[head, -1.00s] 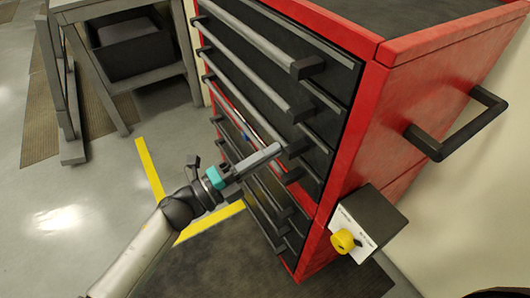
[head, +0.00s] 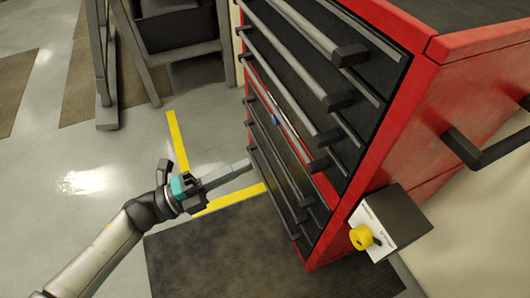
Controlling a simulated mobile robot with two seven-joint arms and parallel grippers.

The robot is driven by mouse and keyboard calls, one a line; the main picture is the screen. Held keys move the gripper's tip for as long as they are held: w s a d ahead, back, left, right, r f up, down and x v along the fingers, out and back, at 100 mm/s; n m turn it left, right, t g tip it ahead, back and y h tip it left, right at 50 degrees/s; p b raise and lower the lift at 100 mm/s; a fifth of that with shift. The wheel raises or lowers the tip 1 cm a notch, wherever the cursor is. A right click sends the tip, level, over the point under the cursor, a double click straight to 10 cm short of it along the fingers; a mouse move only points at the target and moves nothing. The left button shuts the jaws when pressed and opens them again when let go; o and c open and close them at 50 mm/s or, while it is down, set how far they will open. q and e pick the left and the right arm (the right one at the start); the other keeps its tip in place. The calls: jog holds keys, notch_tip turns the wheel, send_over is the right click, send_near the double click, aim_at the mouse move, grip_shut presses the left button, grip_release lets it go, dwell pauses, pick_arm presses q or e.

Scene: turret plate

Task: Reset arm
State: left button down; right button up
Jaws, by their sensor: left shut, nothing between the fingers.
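My left arm comes in from the lower left in the head view. My left gripper (head: 240,167) is shut with nothing between its fingers. It points right, toward the lower drawers of the red tool cabinet (head: 400,130), and sits apart from the drawer handles in the picture. My right gripper is not in view.
The cabinet has several dark drawers with long grey bar handles (head: 290,68). A box with a yellow knob (head: 361,237) is on its side, below a black side handle (head: 465,150). A dark mat (head: 215,255) lies in front. Open floor (head: 60,190) is at left.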

pick_arm(q)
jog(key=w+a+f+n+t+y+p, duration=0.45)
jog(key=a+f+n+t+y, duration=0.4)
jog(key=n, duration=0.55)
jog(key=s+a+f+n+g+y+p, duration=0.2)
jog(key=s+a+f+n+y, duration=0.1)
jog(key=f, duration=0.3)
jog(key=s+a+f+n+g+y+p, duration=0.1)
jog(key=s+a+f+n+y+p, duration=0.1)
jog(key=s+a+f+n+y, duration=0.3)
jog(key=s+f+n+g+y+p, duration=0.1)
jog(key=s+f+n+g, duration=0.3)
jog(key=s, duration=1)
jog(key=s+f+n+g+y+p, duration=0.1)
jog(key=s+f+n+g+p, duration=0.3)
jog(key=s, duration=1)
notch_tip(320, 180, down, 4)
jog(key=g, duration=0.2)
jog(key=shift+s+g+y, duration=0.25)
jog(key=shift+g+y, duration=0.1)
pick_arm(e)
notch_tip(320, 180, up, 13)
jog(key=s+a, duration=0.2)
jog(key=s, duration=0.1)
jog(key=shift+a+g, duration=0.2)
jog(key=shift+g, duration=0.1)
